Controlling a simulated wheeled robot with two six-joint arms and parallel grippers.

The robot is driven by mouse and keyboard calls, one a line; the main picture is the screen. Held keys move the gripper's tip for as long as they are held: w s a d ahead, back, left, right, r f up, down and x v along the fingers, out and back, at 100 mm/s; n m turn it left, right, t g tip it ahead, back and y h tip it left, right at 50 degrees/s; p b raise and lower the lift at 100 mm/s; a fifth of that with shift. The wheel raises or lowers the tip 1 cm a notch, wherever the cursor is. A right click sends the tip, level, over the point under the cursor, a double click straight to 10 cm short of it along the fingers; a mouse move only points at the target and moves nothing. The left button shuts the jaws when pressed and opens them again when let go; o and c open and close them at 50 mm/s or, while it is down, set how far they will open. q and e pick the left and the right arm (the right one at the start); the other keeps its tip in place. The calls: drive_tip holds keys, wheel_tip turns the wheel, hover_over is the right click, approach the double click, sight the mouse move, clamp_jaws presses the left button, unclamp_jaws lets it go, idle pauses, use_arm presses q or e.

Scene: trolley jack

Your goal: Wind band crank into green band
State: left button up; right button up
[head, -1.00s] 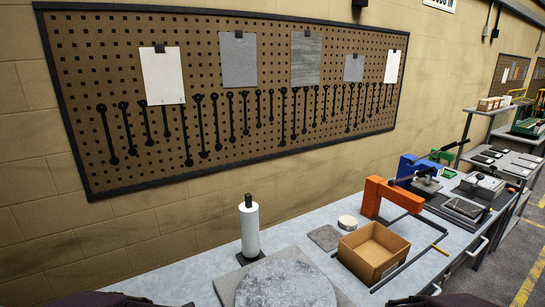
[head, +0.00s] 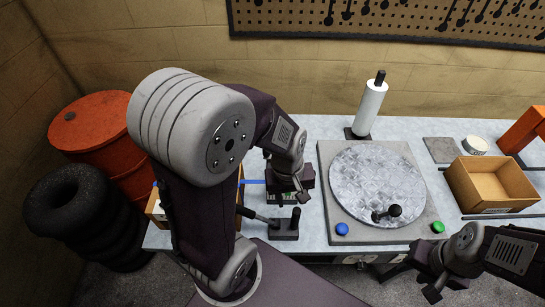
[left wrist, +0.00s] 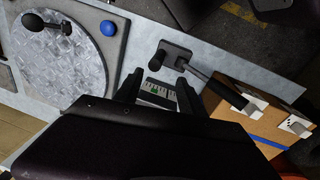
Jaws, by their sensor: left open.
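In the left wrist view the crank base (left wrist: 174,56) and handle (left wrist: 228,93) also show. A scale plate with a green band (left wrist: 157,92) shows between my left fingers in the left wrist view; in the head view my gripper mostly hides it. The pointer is too small to read. My left gripper (head: 292,193) is open, above the scale and behind the crank base. My right gripper (head: 445,288) hangs near the bench's front edge, its jaws unclear.
A round metal plate (head: 368,187) with a black knob (head: 394,211) lies right of the crank, with blue (head: 342,229) and green (head: 438,227) buttons. Tyres (head: 75,215) and an orange drum (head: 95,135) are left.

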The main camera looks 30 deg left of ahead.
use_arm(q)
drive_tip(key=w+a+r+n+t+h+p, duration=0.1)
drive_tip(key=w+a+r+n+p, duration=0.15)
drive_tip(key=w+a+n, duration=0.4)
drive_tip(key=w+a+r+n+t+h+p, duration=0.1)
drive_tip(key=w+a+r+n, duration=0.3)
drive_tip(key=w+n, duration=0.55)
drive_tip(key=s+a+f+n, duration=0.2)
drive_tip(key=s+a+n, duration=0.3)
drive_tip(key=a, duration=0.4)
drive_tip(key=x, duration=0.8)
drive_tip(key=shift+w+a+p, duration=0.25)
drive_tip(key=shift+w+p, duration=0.1)
drive_tip(key=shift+p, duration=0.05)
drive_tip(key=shift+w+d+f, duration=0.1)
drive_tip(key=shift+w+f, duration=0.05)
drive_tip(key=shift+f, duration=0.15)
drive_tip(key=shift+d+f+t, duration=0.1)
drive_tip(key=shift+d+t, duration=0.1)
drive_tip(key=shift+t, duration=0.1)
clamp_jaws()
drive_tip(key=shift+a, duration=0.1)
